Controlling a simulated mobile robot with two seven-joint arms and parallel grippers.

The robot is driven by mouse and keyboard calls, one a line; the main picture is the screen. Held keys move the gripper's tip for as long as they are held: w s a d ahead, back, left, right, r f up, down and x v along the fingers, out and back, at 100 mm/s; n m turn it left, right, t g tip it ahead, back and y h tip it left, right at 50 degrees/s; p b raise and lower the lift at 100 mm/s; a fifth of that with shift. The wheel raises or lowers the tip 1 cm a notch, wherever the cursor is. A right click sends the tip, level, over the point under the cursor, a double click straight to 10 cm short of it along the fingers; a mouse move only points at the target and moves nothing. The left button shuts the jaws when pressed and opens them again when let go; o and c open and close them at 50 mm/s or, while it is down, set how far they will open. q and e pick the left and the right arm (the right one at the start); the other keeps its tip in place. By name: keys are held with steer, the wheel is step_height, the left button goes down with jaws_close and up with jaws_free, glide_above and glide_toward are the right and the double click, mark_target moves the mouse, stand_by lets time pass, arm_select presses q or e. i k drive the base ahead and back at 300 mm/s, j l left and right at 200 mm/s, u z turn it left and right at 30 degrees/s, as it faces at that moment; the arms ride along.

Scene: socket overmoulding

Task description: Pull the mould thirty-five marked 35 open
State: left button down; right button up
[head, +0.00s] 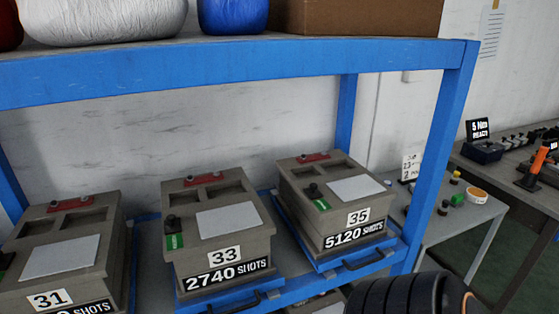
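The mould marked 35 (335,205) is a grey-brown block at the right end of the blue rack's shelf. Its front label reads 5120 SHOTS. A red piece, a black knob with a green tag and a blank pale plate are on its top. It sits on a blue tray (397,252) with a dark handle (364,261) at the front. A dark ribbed part of my arm shows at the bottom right, below the tray. Neither gripper's fingers are in view.
The mould marked 33 (245,248) and the mould marked 31 (95,273) stand to the left. A blue rack post (440,150) rises just right of mould 35. Bags and a brown box (360,17) lie on the upper shelf. Benches with small parts (465,215) stand at the right.

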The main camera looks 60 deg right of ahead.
mark_target(344, 226)
steer(key=z, duration=2.45)
